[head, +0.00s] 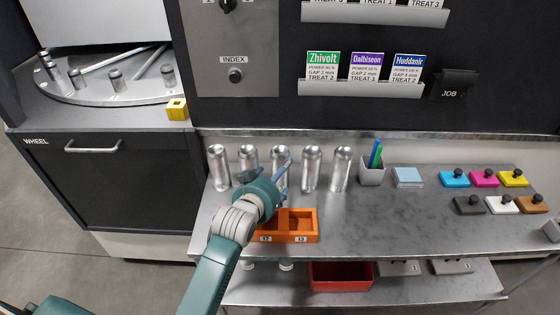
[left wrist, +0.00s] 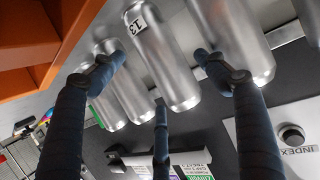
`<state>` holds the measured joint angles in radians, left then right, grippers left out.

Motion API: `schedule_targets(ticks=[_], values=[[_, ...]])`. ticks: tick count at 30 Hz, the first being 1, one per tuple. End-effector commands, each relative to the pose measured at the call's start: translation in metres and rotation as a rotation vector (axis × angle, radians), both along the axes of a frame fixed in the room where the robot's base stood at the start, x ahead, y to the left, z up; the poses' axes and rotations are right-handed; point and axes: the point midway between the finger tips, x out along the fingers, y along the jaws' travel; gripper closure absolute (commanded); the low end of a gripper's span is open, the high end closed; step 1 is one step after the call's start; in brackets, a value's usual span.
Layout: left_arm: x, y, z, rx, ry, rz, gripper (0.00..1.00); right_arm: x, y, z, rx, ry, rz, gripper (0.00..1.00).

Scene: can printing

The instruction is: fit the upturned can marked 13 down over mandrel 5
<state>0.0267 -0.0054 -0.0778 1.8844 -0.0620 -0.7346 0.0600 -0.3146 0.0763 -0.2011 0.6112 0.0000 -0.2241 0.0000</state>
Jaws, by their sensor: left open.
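The can marked 13 (left wrist: 160,55) is a plain silver can in the left wrist view, its small label near one end. It lies between the spread fingers of my left gripper (left wrist: 165,85), with no clear contact. In the head view the left gripper (head: 280,176) is in front of the third can (head: 280,157) of the shelf row, partly hiding it; no number is readable there. The wheel (head: 105,93) at upper left carries several short metal mandrels (head: 116,79); their numbers are unreadable, so I cannot tell which is mandrel 5. My right gripper is not in view.
Other silver cans (head: 218,167) stand close on both sides. An orange tray (head: 309,225) with labels 17 and 13 lies in front, under my left arm. A pen cup (head: 371,172) stands right of the row. A yellow block (head: 177,109) sits at the wheel's edge.

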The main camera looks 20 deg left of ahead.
Motion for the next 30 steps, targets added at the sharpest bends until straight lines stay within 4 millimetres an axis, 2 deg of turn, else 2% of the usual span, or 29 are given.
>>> schedule_targets(ticks=[9,15,22,25,26,30], values=[[0.035,-0.004,-0.009,-0.001,0.000,0.000,0.26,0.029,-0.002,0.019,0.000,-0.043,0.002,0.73],[0.047,-0.005,-0.016,0.000,0.001,0.000,0.26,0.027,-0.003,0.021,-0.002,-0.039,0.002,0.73],[0.048,-0.005,-0.017,0.000,0.000,0.000,0.26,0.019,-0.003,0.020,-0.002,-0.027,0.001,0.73],[0.048,-0.005,-0.017,0.000,0.000,0.000,0.44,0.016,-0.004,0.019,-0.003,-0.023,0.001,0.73],[0.048,-0.005,-0.017,0.000,0.000,0.000,0.47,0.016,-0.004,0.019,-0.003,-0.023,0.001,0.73],[0.048,-0.005,-0.017,0.000,0.000,0.000,0.48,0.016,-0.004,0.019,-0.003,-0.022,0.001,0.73]])
